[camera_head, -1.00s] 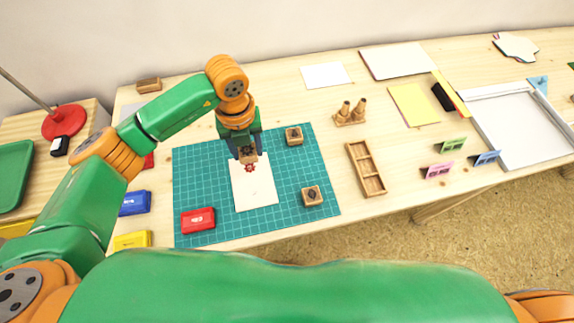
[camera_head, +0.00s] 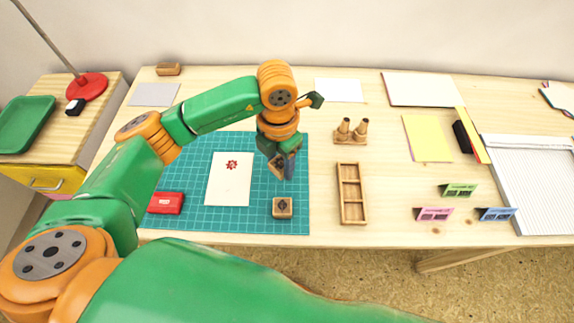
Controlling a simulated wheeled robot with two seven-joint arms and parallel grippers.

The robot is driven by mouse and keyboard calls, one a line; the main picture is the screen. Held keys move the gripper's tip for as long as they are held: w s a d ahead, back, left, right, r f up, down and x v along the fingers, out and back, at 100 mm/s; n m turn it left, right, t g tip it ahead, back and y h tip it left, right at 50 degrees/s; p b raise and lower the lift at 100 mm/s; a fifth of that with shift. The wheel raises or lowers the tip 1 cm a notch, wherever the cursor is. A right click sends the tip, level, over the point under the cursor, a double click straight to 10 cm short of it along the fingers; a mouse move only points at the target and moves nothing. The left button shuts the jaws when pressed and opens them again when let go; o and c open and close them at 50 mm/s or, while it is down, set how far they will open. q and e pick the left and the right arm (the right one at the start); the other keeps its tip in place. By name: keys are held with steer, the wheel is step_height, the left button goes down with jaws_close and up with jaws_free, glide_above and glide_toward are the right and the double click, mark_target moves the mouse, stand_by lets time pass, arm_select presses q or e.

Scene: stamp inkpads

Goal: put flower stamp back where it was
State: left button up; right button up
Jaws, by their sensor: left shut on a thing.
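My left gripper (camera_head: 283,170) is shut on a small wooden stamp (camera_head: 277,165). It holds the stamp tilted above the right part of the green cutting mat (camera_head: 204,222); the gap to the mat is hard to judge. The stamp's face is not readable. A white paper (camera_head: 229,188) with a red flower print (camera_head: 232,165) lies on the mat, left of the gripper. Another wooden stamp (camera_head: 283,207) with a dark top mark stands on the mat below the gripper. A red inkpad (camera_head: 165,203) is at the mat's lower left. My right gripper is out of view.
A wooden compartment tray (camera_head: 351,222) stands right of the mat, with a wooden holder (camera_head: 351,131) behind it. Small coloured cards, such as a pink one (camera_head: 434,214), stand farther right. A red lamp base (camera_head: 87,87) is at the far left.

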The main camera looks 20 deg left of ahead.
arm_select(q)
steer(key=shift+w+d+f, duration=0.2)
steer(key=shift+w+f, duration=0.85)
steer(key=shift+f, duration=0.2)
step_height(320, 180, down, 3)
steer(key=shift+w+r+p, duration=0.1)
steer(key=shift+w+p, duration=0.05)
steer(key=shift+p, duration=0.35)
steer(key=shift+f, duration=0.35)
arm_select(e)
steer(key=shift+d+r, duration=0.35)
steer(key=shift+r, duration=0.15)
arm_select(q)
steer(key=shift+f, duration=0.15)
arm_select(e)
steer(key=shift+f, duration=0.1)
arm_select(q)
steer(key=shift+f+b, duration=0.2)
steer(key=shift+b, duration=0.15)
steer(key=o, duration=1.1)
steer(key=shift+r, duration=0.1)
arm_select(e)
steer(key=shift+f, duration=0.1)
arm_select(q)
steer(key=shift+r, duration=0.1)
